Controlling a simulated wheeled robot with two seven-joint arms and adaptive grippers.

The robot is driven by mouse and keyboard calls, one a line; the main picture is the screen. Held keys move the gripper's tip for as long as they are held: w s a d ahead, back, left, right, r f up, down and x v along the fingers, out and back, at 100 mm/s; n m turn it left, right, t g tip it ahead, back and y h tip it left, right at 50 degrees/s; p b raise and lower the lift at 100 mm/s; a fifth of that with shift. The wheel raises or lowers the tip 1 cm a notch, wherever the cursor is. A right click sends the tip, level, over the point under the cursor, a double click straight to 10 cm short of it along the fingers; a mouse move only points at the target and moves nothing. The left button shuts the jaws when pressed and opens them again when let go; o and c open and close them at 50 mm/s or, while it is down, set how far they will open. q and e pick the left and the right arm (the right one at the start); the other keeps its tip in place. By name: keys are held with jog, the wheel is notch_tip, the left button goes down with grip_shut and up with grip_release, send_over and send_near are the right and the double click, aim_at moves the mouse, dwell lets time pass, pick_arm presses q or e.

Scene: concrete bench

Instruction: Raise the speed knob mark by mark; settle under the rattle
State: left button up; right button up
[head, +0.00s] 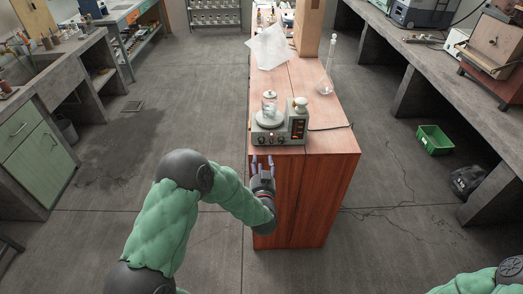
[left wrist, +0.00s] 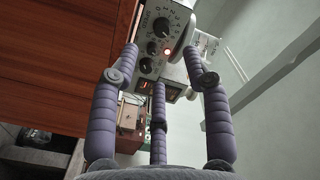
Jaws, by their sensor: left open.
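A grey hotplate-stirrer-like device (head: 280,139) stands at the near end of the wooden bench, with a glass vessel (head: 269,104) on its round plate. My right gripper is out of view.
A green crate (head: 434,139) sits at right.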

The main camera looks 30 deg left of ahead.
aim_at(261, 143)
pick_arm(q)
jog(key=w+a+n+b, duration=0.1)
jog(key=w+n, duration=0.1)
jog(key=w+a+n+b, duration=0.1)
jog(key=w+n, duration=0.1)
jog(key=n, duration=0.1)
jog(key=w+a+n+b, duration=0.2)
jog(key=shift+w+n, duration=0.3)
jog(key=shift+w, duration=0.1)
jog(key=shift+w+a+r, duration=0.15)
jog(key=shift+w+a, duration=0.25)
jog(key=shift+w, duration=0.2)
jog(key=shift+c, duration=0.3)
grip_shut()
